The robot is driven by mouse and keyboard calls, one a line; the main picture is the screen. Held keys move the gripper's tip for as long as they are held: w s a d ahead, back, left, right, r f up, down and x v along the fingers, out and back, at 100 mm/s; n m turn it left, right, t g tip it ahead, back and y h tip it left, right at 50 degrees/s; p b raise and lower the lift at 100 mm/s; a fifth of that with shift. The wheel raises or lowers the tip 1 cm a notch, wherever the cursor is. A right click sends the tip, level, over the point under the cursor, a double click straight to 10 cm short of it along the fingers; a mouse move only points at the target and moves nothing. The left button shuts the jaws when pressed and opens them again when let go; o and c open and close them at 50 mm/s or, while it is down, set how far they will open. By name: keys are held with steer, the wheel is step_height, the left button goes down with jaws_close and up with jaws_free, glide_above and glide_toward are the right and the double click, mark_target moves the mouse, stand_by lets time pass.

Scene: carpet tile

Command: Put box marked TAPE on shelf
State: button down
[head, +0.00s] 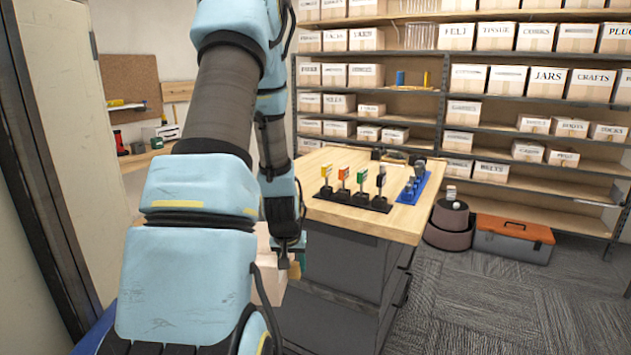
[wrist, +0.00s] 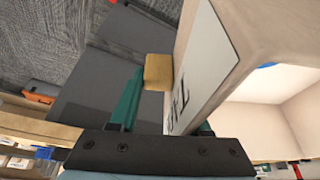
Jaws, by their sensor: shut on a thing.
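My gripper (head: 290,258) is shut on a pale cardboard box (head: 266,268), low beside the workbench and partly hidden by my arm in the head view. In the wrist view, the box (wrist: 225,50) is large and tilted, with a white label whose visible dark letters look like the start of TAPE. A yellow fingertip pad presses on its side; the other finger is mostly hidden behind it. The shelf (head: 545,183) stands at the back right, with rows of labelled boxes and several bare stretches of board.
The wooden-topped workbench (head: 405,222) stands between my arm and the shelf, carrying a black rack of coloured tools (head: 350,199) and a blue holder (head: 413,188). An orange toolbox (head: 513,240) and a dark round bin (head: 449,224) sit before the shelf. Carpet at the right is clear.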

steer(key=shift+n+y, duration=0.3)
steer(key=shift+n, duration=0.3)
steer(key=a+f, duration=0.1)
steer(key=s+a+f, duration=0.1)
steer(key=a, duration=0.2)
steer(key=shift+s+f, duration=0.4)
steer(key=s+f, duration=0.4)
steer(key=f, duration=0.1)
steer(key=shift+s+f, duration=0.3)
steer(key=shift+f, duration=0.1)
steer(key=shift+a, duration=0.2)
